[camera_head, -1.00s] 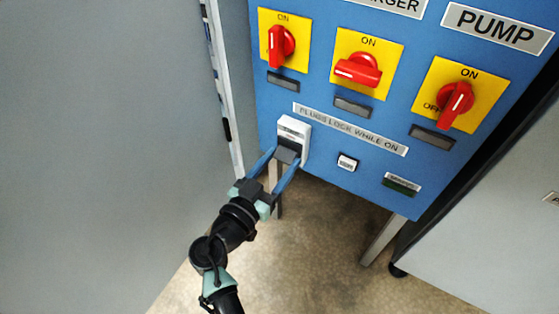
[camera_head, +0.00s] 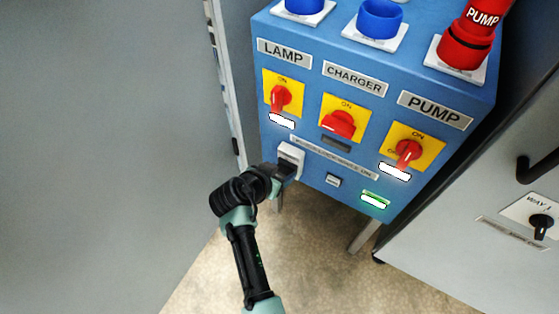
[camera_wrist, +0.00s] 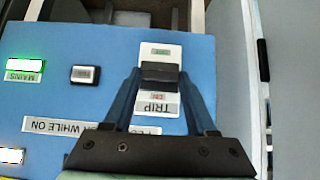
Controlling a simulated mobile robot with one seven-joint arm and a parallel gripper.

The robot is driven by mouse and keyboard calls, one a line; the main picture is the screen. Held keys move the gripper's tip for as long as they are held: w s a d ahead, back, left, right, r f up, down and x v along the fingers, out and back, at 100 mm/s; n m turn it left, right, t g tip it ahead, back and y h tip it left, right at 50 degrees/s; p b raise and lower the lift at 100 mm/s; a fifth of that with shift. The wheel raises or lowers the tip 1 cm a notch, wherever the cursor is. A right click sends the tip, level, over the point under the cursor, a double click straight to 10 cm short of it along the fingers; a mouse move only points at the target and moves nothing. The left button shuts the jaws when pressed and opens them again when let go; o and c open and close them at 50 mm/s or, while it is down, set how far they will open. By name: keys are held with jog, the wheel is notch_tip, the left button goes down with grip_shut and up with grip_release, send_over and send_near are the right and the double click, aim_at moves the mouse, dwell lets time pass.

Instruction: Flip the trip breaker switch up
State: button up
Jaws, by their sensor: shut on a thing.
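The trip breaker (camera_head: 291,153) is a white housing with a dark switch, low on the left of the blue panel's front. In the wrist view, its white housing (camera_wrist: 161,52) stands above a TRIP label (camera_wrist: 157,109). My gripper (camera_wrist: 160,76) is shut on the dark switch (camera_wrist: 160,70), with one blue finger on each side of it.
The blue panel (camera_head: 300,130) carries red rotary switches for LAMP, CHARGER and PUMP. The LAMP light (camera_head: 281,121), PUMP light (camera_head: 394,171) and green MAINS light (camera_head: 375,200) are lit. The CHARGER light (camera_head: 336,144) is dark. A grey wall (camera_head: 110,120) stands left; a grey cabinet (camera_head: 470,240) stands right.

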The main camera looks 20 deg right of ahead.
jog(key=shift+w+d+r+g+y+p, duration=0.15)
jog(key=shift+r+g+y+p, duration=0.15)
jog(key=shift+g+y+p, duration=0.45)
jog(key=shift+w+d+r+g+y+p, duration=0.1)
jog(key=shift+r+g+y+p, duration=0.15)
jog(key=shift+y+p, duration=0.55)
jog(key=shift+p, duration=0.35)
jog(key=o, duration=1.4)
jog(key=shift+c, duration=0.2)
jog(key=shift+r, duration=0.1)
jog(key=p+v, duration=0.5)
jog(key=v, duration=0.7)
jog(key=shift+a+r, duration=0.3)
jog(key=shift+s, duration=0.1)
